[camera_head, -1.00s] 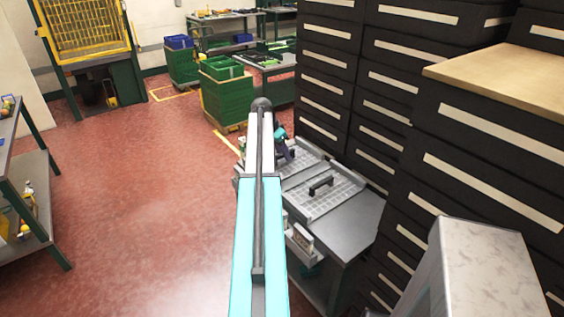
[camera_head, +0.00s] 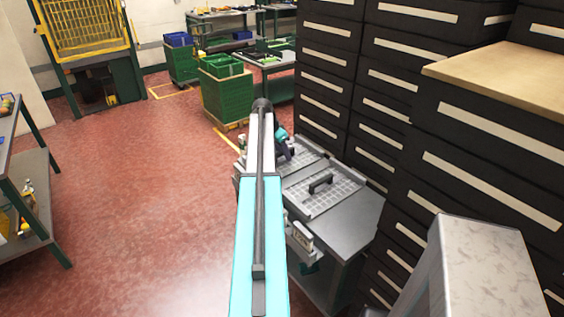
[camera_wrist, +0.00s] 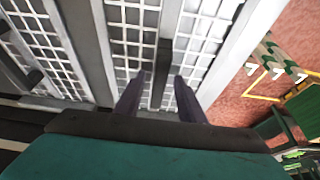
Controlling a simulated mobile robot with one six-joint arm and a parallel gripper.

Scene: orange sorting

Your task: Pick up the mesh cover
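Two pale grey mesh covers with dark bar handles lie on a grey workbench. The near mesh cover (camera_head: 338,200) is in plain sight. The far mesh cover (camera_head: 309,154) is partly hidden by my arm and gripper. My gripper (camera_head: 287,156) is down at the far cover. In the wrist view my gripper (camera_wrist: 159,80) is open, with one dark finger on each side of that cover's handle (camera_wrist: 162,62). Gaps show between handle and fingers. The far cover's mesh (camera_wrist: 205,40) fills the middle. The near cover's handle (camera_wrist: 27,66) shows at the left.
The workbench (camera_head: 345,225) stands against tall dark drawer cabinets (camera_head: 385,100) on the right. Stacked green crates (camera_head: 226,90) stand on the floor beyond it. A shelf (camera_head: 30,190) is at the far left. The red floor left of the bench is clear.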

